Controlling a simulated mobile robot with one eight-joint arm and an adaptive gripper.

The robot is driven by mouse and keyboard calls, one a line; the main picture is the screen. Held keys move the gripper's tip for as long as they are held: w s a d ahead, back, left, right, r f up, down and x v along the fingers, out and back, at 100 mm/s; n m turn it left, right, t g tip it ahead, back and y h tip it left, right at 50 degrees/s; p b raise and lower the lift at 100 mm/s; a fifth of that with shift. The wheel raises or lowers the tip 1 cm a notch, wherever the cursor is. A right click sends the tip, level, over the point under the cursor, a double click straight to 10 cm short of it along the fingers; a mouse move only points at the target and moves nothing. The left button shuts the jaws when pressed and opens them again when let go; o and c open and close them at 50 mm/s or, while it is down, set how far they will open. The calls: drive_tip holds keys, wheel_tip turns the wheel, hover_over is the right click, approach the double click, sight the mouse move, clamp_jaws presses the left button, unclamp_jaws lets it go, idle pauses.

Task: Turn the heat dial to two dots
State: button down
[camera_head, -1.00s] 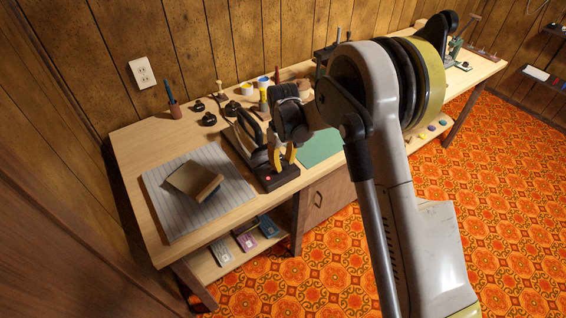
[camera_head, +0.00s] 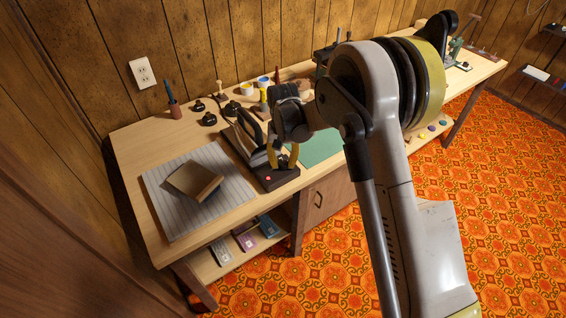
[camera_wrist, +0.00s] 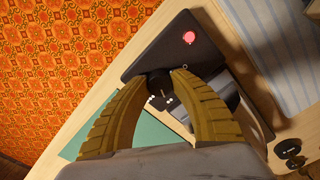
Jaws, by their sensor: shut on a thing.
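The heat dial (camera_wrist: 158,84) is a small dark round knob on a black base (camera_wrist: 150,51) with a lit red lamp (camera_wrist: 189,38). In the wrist view, my gripper (camera_wrist: 161,79) has its two yellow fingers shut on the dial's sides. A pale line marks the dial's face, and small white marks (camera_wrist: 180,98) lie beside it; I cannot read which dots it points to. In the head view, my gripper (camera_head: 284,164) reaches down to the base (camera_head: 277,181) at the table's front edge, and its fingers hide the dial.
A striped pad (camera_head: 231,196) bearing a brown block (camera_head: 193,181) lies further left. A green mat (camera_head: 322,147) lies to the right. Several dark knobs and jars stand behind. The table (camera_head: 145,148) is clear at the back left.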

sight(283, 163)
idle(0.3)
drive_tip(key=c, duration=1.1)
unclamp_jaws()
drive_tip(key=shift+o, duration=0.2)
wheel_tip(283, 163, up, 12)
